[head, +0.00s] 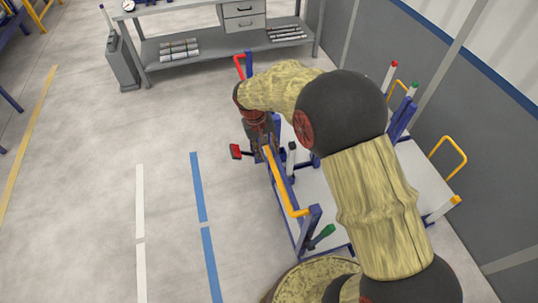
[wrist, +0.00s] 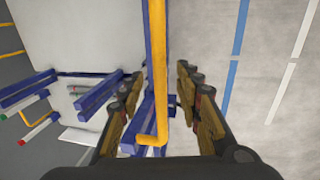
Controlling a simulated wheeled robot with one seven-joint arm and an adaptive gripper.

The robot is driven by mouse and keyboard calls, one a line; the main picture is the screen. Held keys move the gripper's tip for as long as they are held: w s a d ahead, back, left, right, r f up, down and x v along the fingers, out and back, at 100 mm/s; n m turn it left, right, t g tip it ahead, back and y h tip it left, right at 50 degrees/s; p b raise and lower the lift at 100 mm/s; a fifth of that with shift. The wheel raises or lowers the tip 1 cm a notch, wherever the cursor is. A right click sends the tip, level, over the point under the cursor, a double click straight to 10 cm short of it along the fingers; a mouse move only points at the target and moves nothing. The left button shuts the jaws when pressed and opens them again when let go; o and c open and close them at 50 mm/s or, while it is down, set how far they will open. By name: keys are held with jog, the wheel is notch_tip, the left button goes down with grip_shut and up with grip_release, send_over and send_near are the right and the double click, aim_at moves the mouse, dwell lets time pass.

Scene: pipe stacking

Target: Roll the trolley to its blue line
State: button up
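The trolley (head: 316,205) has a blue frame, pale deck and yellow rails, and stands right of the blue line (head: 209,255) in the head view. Bare floor lies between them. The blue line also shows right of the trolley in the wrist view (wrist: 231,80). My gripper (head: 259,135) points down at the trolley's near-left side, over its yellow handle (head: 284,188). In the wrist view my gripper (wrist: 160,75) has its fingers apart, one on each side of the yellow handle (wrist: 157,40), with gaps showing. My arm hides part of the trolley.
A white line (head: 140,225) runs left of the blue line. A grey workbench (head: 215,43) with drawers stands at the back, with a grey bin (head: 122,62) beside it. A wall (head: 455,140) bounds the right side.

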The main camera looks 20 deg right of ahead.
aim_at(270, 157)
jog(key=shift+s+d+f, duration=0.1)
jog(key=shift+d+f, duration=0.1)
jog(key=shift+f, duration=0.75)
jog(key=shift+d+f, duration=0.2)
jog(key=shift+f, duration=0.7)
jog(key=shift+c, duration=0.4)
jog(key=c, duration=0.7)
grip_shut()
